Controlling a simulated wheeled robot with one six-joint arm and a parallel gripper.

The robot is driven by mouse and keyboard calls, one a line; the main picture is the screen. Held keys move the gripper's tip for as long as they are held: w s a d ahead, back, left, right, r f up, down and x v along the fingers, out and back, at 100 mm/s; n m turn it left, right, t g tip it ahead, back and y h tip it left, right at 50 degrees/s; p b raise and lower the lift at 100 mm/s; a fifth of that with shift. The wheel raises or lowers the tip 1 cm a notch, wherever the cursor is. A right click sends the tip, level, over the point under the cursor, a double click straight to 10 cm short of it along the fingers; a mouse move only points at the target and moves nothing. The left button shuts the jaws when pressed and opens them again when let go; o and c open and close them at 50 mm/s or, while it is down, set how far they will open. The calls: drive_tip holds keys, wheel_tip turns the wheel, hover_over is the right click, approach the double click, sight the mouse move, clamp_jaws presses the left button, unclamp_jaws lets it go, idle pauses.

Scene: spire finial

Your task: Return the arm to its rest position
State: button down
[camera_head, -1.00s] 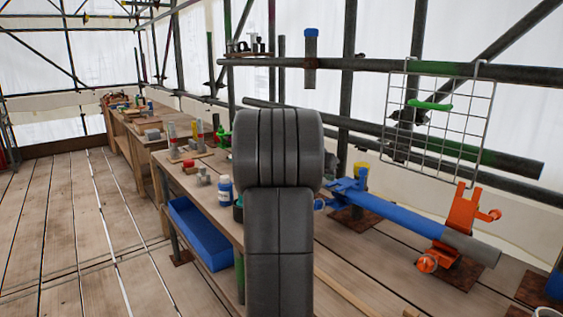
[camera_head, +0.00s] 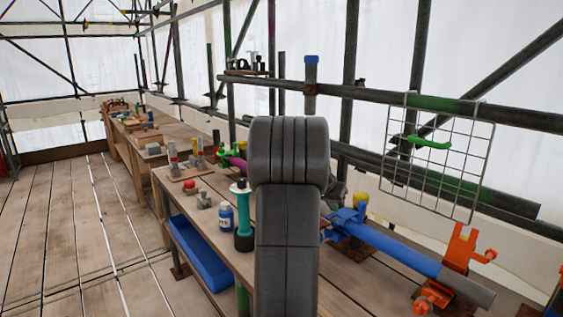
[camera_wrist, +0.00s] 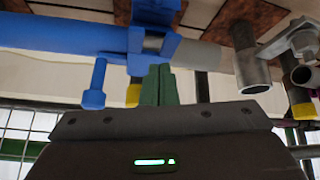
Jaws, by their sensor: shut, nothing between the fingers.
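My arm stands in the lower middle of the head view as dark grey links, and it hides part of the bench behind it. The gripper itself does not show in the head view. In the wrist view my gripper (camera_wrist: 160,85) shows as two green fingers closed together with nothing between them. Beyond the fingertips are a blue tube with a blue clamp (camera_wrist: 152,40) and a grey pipe end (camera_wrist: 250,75). I cannot tell whether the fingers touch the clamp.
The workbench (camera_head: 200,235) holds a teal and black tool (camera_head: 243,215), a white bottle with a blue cap (camera_head: 227,216) and several small tools. A blue pipe with orange clamps (camera_head: 400,250) lies right of my arm. A wire grid (camera_head: 440,155) hangs behind. The plank floor at left is clear.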

drive_tip(key=shift+w+d+r+g+y+p, duration=0.2)
drive_tip(key=shift+w+d+g+y+p, duration=0.2)
drive_tip(key=shift+p, duration=1.45)
drive_tip(key=shift+d, duration=0.1)
drive_tip(key=shift+d+f+p, duration=0.1)
drive_tip(key=shift+f+p, duration=0.1)
drive_tip(key=shift+p, duration=0.2)
